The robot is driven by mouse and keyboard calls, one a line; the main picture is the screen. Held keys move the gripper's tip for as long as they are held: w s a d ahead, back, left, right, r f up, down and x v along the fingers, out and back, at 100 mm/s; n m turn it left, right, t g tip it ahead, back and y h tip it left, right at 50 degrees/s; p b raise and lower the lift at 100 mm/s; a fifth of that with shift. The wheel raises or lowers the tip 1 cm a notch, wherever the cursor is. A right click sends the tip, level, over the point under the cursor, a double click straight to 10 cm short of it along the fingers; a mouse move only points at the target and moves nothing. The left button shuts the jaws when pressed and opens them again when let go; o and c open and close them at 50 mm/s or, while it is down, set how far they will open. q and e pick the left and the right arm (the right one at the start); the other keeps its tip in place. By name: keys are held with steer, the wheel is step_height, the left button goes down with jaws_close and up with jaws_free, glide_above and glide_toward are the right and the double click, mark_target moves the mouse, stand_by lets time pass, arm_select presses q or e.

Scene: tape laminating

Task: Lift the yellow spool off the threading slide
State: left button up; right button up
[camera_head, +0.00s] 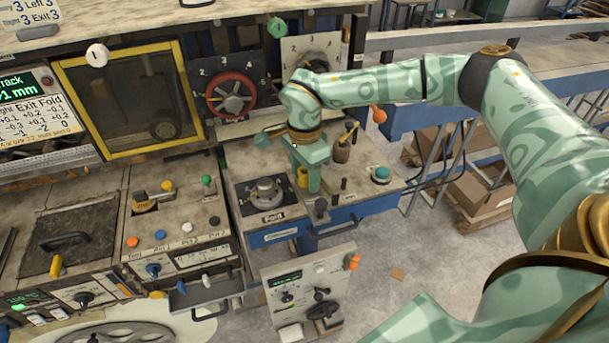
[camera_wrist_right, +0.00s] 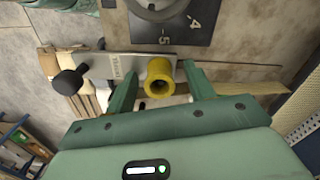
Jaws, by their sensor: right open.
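The yellow spool (camera_wrist_right: 160,80) stands on the threading slide (camera_wrist_right: 127,68), a pale metal plate with a black knob, in the right wrist view. My right gripper (camera_wrist_right: 160,87) is open, with one green finger on each side of the spool. Gaps show between the spool and both fingers. In the head view the spool (camera_head: 302,177) shows beside my right gripper (camera_head: 312,183), which points down at the worktop; its fingers are partly hidden there. My left gripper is not in view.
A dial with a grey knob (camera_head: 264,190) sits left of the slide. A cup of tools (camera_head: 341,152) and a teal button (camera_head: 381,174) stand to the right. A red handwheel (camera_head: 231,94) is on the panel behind. Open floor lies at the front right.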

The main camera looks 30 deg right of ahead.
steer(key=c, duration=1)
steer(key=shift+c, duration=0.2)
steer(key=shift+r, duration=0.1)
steer(key=shift+r, duration=0.55)
steer(key=r, duration=0.2)
steer(key=shift+s+a+r, duration=0.1)
steer(key=shift+a+r, duration=0.1)
steer(key=shift+r, duration=0.1)
steer(key=s+a+r+b, duration=0.2)
steer(key=s+a+r, duration=0.7)
steer(key=s, duration=0.1)
steer(key=shift+a+r, duration=0.15)
steer(key=shift+a, duration=0.05)
